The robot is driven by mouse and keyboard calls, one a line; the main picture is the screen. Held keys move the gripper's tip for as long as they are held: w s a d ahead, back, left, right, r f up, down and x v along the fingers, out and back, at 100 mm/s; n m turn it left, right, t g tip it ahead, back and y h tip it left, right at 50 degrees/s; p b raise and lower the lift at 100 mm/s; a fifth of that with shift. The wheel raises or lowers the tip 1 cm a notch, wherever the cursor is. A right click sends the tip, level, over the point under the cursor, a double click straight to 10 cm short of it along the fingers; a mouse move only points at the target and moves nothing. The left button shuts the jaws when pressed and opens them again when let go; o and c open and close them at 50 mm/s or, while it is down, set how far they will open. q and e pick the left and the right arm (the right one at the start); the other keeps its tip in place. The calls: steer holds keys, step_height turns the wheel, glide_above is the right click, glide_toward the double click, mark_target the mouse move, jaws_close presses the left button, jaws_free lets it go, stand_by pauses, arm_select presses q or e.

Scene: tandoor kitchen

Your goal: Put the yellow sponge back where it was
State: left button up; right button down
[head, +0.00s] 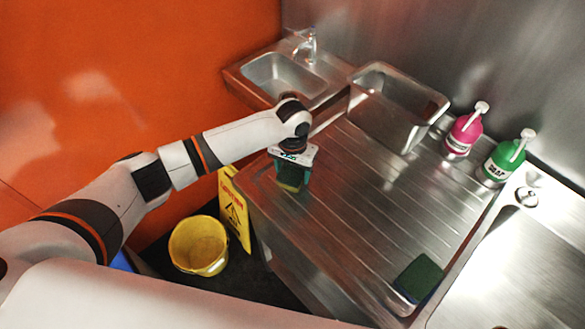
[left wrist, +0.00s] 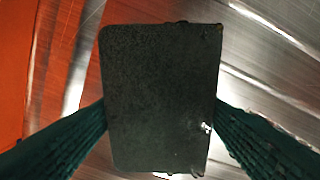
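My left gripper (head: 291,168) points down over the left edge of the ribbed steel drainboard (head: 360,190). It is shut on a sponge (head: 290,177) with a dark scouring side and a yellowish side. In the left wrist view the sponge's dark face (left wrist: 160,95) fills the middle, with a green finger pressed to each side. I cannot tell whether the sponge touches the drainboard. A second sponge (head: 418,278), green on top, lies at the drainboard's near right corner. My right gripper is not in view.
A deep steel pan (head: 393,108) stands at the back, beside a small sink (head: 285,78). A pink bottle (head: 463,132) and a green bottle (head: 505,160) stand along the wall. A yellow bucket (head: 198,246) and yellow sign (head: 234,208) are on the floor. The drainboard's middle is clear.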

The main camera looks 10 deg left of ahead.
mark_target(293, 172)
arm_select(q)
steer(key=shift+o, duration=0.9)
step_height(293, 172, up, 12)
steer(key=b, duration=0.2)
steer(key=shift+r, duration=0.15)
